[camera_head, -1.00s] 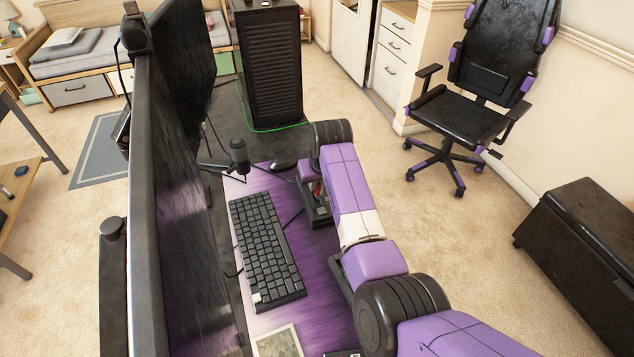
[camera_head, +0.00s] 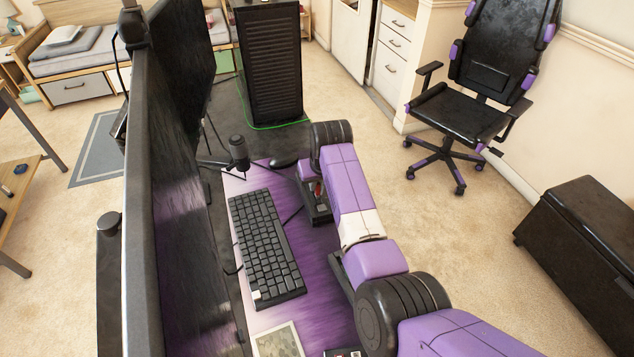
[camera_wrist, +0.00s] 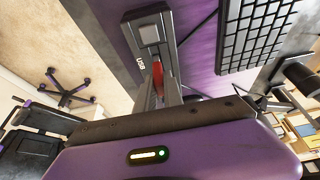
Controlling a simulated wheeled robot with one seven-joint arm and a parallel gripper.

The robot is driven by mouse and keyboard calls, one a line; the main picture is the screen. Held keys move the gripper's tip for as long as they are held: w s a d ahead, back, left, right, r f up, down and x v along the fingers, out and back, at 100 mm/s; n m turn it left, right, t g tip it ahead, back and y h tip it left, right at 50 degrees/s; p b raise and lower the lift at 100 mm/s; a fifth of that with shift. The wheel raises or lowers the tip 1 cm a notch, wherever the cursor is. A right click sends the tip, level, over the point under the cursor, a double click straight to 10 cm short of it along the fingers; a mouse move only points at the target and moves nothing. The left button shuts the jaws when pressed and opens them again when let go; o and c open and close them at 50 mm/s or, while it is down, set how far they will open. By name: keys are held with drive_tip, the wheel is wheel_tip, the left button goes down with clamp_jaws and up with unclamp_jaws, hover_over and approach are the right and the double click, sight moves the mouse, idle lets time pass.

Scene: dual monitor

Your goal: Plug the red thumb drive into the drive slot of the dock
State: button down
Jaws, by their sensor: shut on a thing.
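The red thumb drive (camera_wrist: 157,75) is between my gripper's fingers (camera_wrist: 160,88) in the wrist view, and the gripper is shut on it. The dark dock (camera_wrist: 130,25) lies just past the drive, with a "USB" label and a lighter grey square block on its top. The fingers hide part of the drive, and I cannot tell whether its tip touches the dock or is in the slot. In the head view, the dock (camera_head: 318,214) shows beside my arm, with a small bit of the red drive (camera_head: 317,189) above it.
A keyboard (camera_head: 265,245) lies left of the dock on the purple desk mat (camera_head: 315,265). A microphone (camera_head: 238,152) and a mouse (camera_head: 284,162) are behind it. Monitors (camera_head: 180,200) stand along the left. A small dark object (camera_head: 342,353) shows at the bottom edge.

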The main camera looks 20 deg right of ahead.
drive_tip(key=shift+f+b, duration=0.45)
drive_tip(key=shift+f, duration=0.4)
drive_tip(key=c, duration=1.4)
unclamp_jaws()
drive_tip(key=shift+r, duration=0.1)
drive_tip(key=shift+r, duration=0.1)
drive_tip(key=v, duration=0.7)
drive_tip(key=shift+s+r, duration=0.2)
